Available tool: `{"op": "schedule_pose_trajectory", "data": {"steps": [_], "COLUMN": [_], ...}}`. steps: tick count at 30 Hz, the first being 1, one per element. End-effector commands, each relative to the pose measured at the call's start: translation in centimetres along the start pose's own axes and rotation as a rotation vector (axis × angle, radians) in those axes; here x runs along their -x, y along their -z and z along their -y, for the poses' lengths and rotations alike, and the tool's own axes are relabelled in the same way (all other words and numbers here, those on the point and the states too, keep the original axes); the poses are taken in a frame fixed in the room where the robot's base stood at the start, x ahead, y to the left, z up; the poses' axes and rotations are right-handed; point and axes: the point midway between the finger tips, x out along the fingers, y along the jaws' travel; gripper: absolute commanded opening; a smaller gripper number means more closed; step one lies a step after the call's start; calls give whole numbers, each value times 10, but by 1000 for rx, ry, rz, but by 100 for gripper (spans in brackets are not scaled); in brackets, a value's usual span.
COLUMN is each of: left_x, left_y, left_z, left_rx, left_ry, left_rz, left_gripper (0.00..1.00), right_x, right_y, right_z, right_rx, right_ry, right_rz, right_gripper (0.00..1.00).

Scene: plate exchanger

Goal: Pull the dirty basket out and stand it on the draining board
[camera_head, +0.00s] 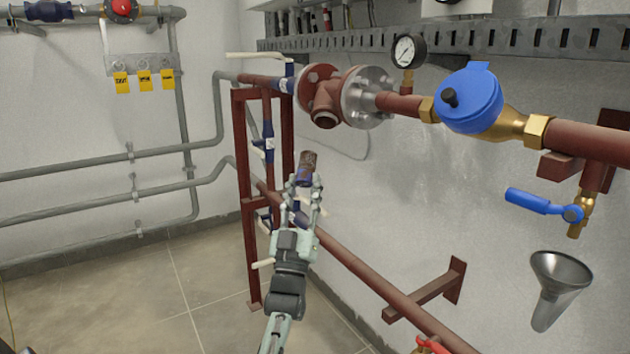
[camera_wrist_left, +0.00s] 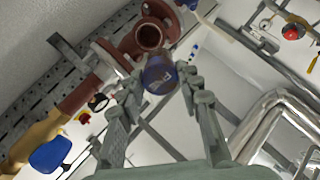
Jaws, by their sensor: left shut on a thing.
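The dirty basket (camera_head: 308,161) is a short brown cylinder with a dark blue lower part. My left gripper (camera_head: 305,188) is shut on that lower part and holds it up in the air, apart from the pipework. In the left wrist view the blue end of the basket (camera_wrist_left: 160,74) shows between the fingertips. The red-brown strainer body (camera_head: 325,92) sits in the pipe line above, with its round branch mouth open and facing down. This open mouth also shows in the left wrist view (camera_wrist_left: 149,37), just beyond the basket. I cannot make out the draining board. My right gripper is out of view.
A red pipe frame (camera_head: 252,200) with small valves stands just left of my gripper. A pressure gauge (camera_head: 408,50), a blue-capped meter (camera_head: 470,98) and a blue-handled valve (camera_head: 545,203) are at right. A metal funnel (camera_head: 560,280) is below them. Floor at left is clear.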

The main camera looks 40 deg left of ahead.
Motion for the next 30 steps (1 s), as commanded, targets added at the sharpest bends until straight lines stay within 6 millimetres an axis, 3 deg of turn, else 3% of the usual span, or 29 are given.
{"op": "schedule_pose_trajectory", "data": {"steps": [15, 30], "left_x": [37, 44], "left_y": [47, 53], "left_z": [48, 55], "left_rx": [-1, 1], "left_ry": [-1, 0], "left_rz": [1, -1], "left_gripper": [7, 7], "right_x": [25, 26], "right_y": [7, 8], "right_z": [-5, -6], "right_rx": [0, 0], "right_ry": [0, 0], "right_rz": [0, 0], "right_gripper": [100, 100]}}
